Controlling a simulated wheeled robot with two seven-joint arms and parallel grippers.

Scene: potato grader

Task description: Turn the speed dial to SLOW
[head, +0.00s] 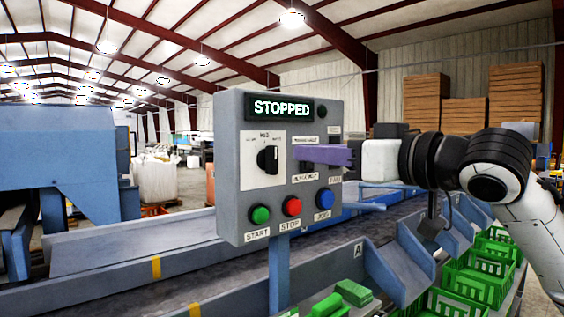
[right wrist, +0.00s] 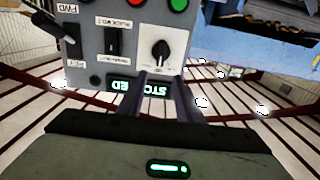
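The speed dial (head: 267,158) is a black knob on a white plate, on the left of the grey control panel (head: 232,190). It also shows in the right wrist view (right wrist: 160,52), where the panel is upside down. The labels around it are too small to read surely, and its pointer setting is unclear. My right gripper (head: 305,154) reaches in from the right, its purple-tinted fingers in front of the panel, right of the dial. In the right wrist view the fingers (right wrist: 163,82) have a gap between them, hold nothing and look clear of the knob. My left gripper is out of view.
The display (head: 280,108) reads STOPPED. Green START (head: 260,215), red STOP (head: 292,207) and blue JOG (head: 325,198) buttons sit below. A rocker switch (right wrist: 113,41) and a lever switch (right wrist: 52,25) are close by. A conveyor and green crates (head: 477,287) lie below and right.

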